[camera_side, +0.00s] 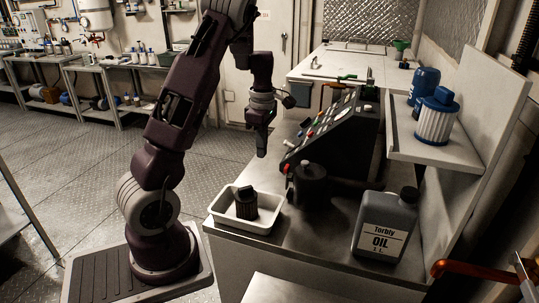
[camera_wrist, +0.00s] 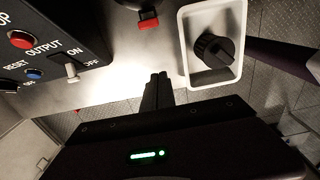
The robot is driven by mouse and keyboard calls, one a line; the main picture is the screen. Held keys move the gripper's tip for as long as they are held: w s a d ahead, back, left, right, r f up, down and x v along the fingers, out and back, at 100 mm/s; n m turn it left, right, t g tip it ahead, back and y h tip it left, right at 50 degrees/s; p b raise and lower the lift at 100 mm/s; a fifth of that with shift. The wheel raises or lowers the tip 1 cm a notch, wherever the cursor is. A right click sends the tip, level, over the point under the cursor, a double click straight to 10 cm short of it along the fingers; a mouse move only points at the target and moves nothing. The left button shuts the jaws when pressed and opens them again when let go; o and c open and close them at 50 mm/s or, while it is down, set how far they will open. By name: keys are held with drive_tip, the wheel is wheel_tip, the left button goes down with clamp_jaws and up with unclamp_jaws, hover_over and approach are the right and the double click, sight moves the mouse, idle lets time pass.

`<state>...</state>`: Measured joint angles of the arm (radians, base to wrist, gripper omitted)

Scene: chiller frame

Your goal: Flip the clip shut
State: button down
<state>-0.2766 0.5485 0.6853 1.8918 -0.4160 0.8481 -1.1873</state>
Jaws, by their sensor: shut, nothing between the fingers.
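A small red tab, which looks like the clip (camera_side: 287,169), is at the left side of a black round housing (camera_side: 312,185) on the bench. In the wrist view the red clip (camera_wrist: 148,23) sticks out from the dark housing at the top edge. I cannot tell how far it is swung open. My gripper (camera_side: 262,152) points down, shut and empty, above and behind the clip in the side view. In the wrist view my fingertips (camera_wrist: 158,78) are together, below the clip in the picture and apart from it.
A sloped control panel (camera_side: 335,128) with buttons and a switch (camera_wrist: 70,70) is close behind. An oil can (camera_side: 385,225) stands at right. A shelf (camera_side: 440,153) holds a blue-topped filter.

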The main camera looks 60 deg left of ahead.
wheel_tip(320, 180, up, 8)
drive_tip(key=w+d, duration=0.2)
drive_tip(key=shift+f, duration=0.15)
drive_tip(key=s+d+r+m+t+h, duration=0.1)
drive_tip(key=s+d+r+m, duration=0.15)
drive_tip(key=d+m, duration=0.35)
drive_tip(key=s+d+r+m+t, duration=0.1)
drive_tip(key=d+r+m, duration=0.3)
drive_tip(key=d, duration=0.3)
drive_tip(key=s+d+m+t, duration=0.3)
drive_tip(key=s+d+m, duration=1)
drive_tip(key=m, duration=0.4)
drive_tip(key=shift+s+d+t+y, duration=0.2)
drive_tip(key=shift+s+t+y, duration=0.15)
drive_tip(key=shift+s, duration=0.3)
drive_tip(key=shift+f, duration=0.1)
